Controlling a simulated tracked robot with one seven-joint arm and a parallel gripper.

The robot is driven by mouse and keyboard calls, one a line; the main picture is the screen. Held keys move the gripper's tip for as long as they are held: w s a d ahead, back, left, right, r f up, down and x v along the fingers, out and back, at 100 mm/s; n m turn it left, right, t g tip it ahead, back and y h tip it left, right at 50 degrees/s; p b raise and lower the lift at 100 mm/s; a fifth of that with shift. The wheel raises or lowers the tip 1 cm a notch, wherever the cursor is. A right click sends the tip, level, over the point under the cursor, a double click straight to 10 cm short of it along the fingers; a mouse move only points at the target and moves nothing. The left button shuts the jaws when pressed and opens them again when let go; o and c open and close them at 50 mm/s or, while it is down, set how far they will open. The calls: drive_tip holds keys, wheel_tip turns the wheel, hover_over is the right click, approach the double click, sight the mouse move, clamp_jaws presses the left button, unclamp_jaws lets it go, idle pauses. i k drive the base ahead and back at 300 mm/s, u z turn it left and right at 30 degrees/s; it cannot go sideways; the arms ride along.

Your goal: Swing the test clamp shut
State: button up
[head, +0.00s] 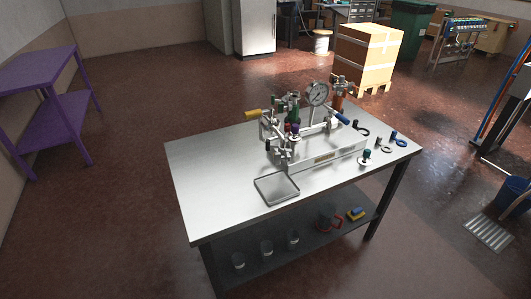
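A metal test rig (318,152) stands on the steel-topped table (215,165), right of the table's middle. It carries a round dial gauge (317,93). Metal clamp-like parts (281,150) sit at the rig's front left. The parts are small and crowded, so I cannot tell for sure which is the test clamp or whether it is open or shut. My gripper is not in view.
A shallow metal tray (276,188) lies in front of the rig. Small ring-ended parts (398,141) lie at the table's right. The table's left part is bare. A purple shelf (45,95) stands at left, a boxed pallet (366,55) behind, a blue bucket (514,198) at right.

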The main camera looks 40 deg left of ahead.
sight(288, 153)
drive_tip(key=u, duration=1.85)
drive_tip(key=i, duration=0.95)
drive_tip(key=u, duration=0.15)
drive_tip(key=k, duration=0.5)
drive_tip(key=u, duration=0.55)
drive_tip(key=i, duration=0.1)
drive_tip(key=u, duration=0.25)
